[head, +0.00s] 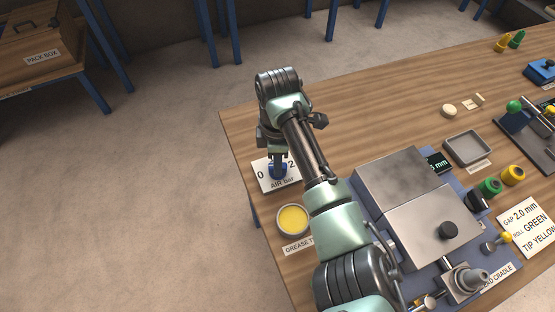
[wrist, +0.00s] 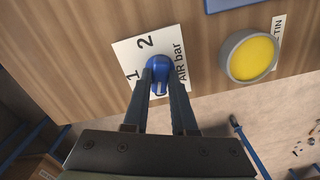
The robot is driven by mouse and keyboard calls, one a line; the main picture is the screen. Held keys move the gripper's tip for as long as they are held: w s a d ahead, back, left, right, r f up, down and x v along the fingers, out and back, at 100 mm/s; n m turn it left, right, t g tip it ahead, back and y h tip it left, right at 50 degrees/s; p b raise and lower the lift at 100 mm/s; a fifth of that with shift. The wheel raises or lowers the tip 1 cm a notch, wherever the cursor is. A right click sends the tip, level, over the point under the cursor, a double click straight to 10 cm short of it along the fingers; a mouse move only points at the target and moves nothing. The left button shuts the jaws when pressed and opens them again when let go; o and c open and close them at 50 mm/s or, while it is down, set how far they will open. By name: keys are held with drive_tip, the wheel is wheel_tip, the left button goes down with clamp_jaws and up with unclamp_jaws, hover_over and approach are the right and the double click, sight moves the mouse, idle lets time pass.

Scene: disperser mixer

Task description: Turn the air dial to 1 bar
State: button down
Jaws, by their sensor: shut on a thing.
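The blue air dial (wrist: 157,66) sits on a white card (wrist: 124,56) marked "AIR bar" with the numbers 1 and 2 in the wrist view. In the head view the dial (head: 278,169) shows below my wrist, with 0 at its left and 2 at its right on the card (head: 264,182); the 1 is hidden there. My gripper (wrist: 158,77) is shut on the dial, one finger on each side. A small pale mark shows on the dial between the fingers, on the side away from the 2. The 0 is hidden in the wrist view.
A grease tin (head: 293,220) with yellow contents stands close to the card; it also shows in the wrist view (wrist: 249,56). A metal-covered machine (head: 405,190) stands right of my arm. The table edge is just left of the card.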

drive_tip(key=shift+r+m+p, duration=0.1)
drive_tip(key=shift+m+p, duration=0.2)
drive_tip(key=shift+r+m+p, duration=0.1)
drive_tip(key=shift+m+p, duration=0.7)
drive_tip(key=shift+m, duration=0.2)
drive_tip(key=m+p, duration=0.2)
drive_tip(key=m, duration=0.1)
drive_tip(key=shift+m, duration=0.3)
drive_tip(key=m+p, duration=0.2)
drive_tip(key=m, duration=0.2)
drive_tip(key=shift+m+p, duration=0.5)
drive_tip(key=shift+m, duration=1.2)
drive_tip(key=c, duration=0.7)
unclamp_jaws()
